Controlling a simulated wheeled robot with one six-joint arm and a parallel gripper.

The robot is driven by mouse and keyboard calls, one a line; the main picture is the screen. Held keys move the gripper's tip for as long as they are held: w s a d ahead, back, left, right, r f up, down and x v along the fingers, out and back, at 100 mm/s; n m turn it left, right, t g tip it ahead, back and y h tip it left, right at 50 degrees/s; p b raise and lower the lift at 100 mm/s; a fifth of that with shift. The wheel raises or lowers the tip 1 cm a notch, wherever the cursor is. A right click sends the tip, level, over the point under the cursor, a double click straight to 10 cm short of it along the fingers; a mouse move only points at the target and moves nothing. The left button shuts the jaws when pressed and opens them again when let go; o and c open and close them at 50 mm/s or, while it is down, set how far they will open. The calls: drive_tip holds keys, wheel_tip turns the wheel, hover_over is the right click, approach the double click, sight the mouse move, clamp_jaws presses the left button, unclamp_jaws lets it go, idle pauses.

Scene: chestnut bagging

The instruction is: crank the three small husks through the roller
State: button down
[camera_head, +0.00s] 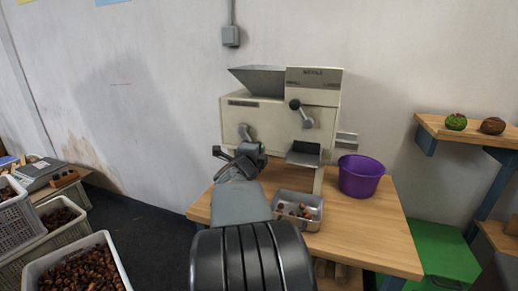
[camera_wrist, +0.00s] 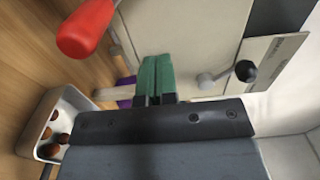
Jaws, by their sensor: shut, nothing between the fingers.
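The cream roller machine (camera_head: 270,125) stands on the wooden table with a grey hopper (camera_head: 258,79) on top. A lever with a black knob (camera_head: 295,104) is on its front; the knob also shows in the wrist view (camera_wrist: 246,70). A red handle (camera_wrist: 85,28) is close to the camera in the wrist view. My gripper (camera_wrist: 156,62) is shut and empty, its green fingers pointing at the machine's front, between the red handle and the black knob and apart from both. A metal tray (camera_head: 319,223) under the chute holds several brown pieces. I cannot make out the three small husks.
A purple bucket (camera_head: 361,176) stands on the table right of the chute. A green husk (camera_head: 456,122) and a brown one (camera_head: 493,126) sit on the right shelf (camera_head: 440,131). Crates of chestnuts (camera_head: 37,269) stand at left. A green box (camera_head: 443,250) is at right.

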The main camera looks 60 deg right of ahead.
drive_tip(key=p+v, duration=0.1)
drive_tip(key=v, duration=0.8)
drive_tip(key=shift+a, duration=0.1)
idle(0.4)
